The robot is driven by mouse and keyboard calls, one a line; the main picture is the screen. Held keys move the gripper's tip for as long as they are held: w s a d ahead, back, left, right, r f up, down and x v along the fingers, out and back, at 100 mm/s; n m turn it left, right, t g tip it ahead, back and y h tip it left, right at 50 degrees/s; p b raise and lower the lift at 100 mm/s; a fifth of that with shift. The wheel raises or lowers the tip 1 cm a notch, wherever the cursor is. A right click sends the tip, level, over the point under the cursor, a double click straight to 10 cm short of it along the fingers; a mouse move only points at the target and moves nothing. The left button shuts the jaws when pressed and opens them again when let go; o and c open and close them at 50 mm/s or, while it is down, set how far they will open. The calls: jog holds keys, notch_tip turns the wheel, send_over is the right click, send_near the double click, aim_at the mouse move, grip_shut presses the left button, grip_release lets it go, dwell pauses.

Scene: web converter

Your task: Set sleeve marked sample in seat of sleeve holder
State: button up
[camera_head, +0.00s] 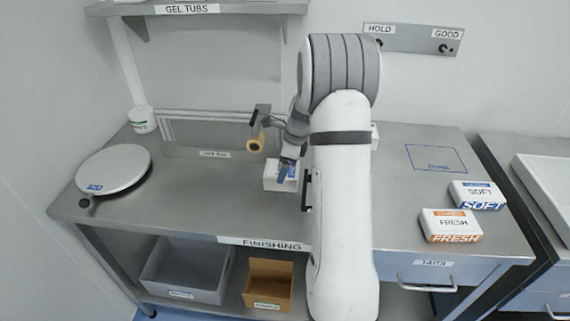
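My gripper (284,172) points down over the middle of the bench, at a small white box-like object (277,184). Blue shows at the gripper's tip, and I cannot tell whether that is a finger or part of something held. The gap between the fingers is too small to make out. My arm hides the right side of the white object and the bench behind it. No label reading sample is legible, so I cannot tell which thing is the sleeve. I cannot clearly make out the sleeve holder.
A round turntable (113,168) and white tub (142,120) stand left. A tan roll (255,142) sits behind the white object. FRESH (450,224) and SOFT (477,194) packs lie right, near a blue DONE outline (437,158). A grey bin (186,270) and brown bin (268,285) stand below.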

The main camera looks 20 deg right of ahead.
jog(key=o, duration=1)
jog(key=shift+c, duration=0.2)
jog(key=shift+r, duration=0.1)
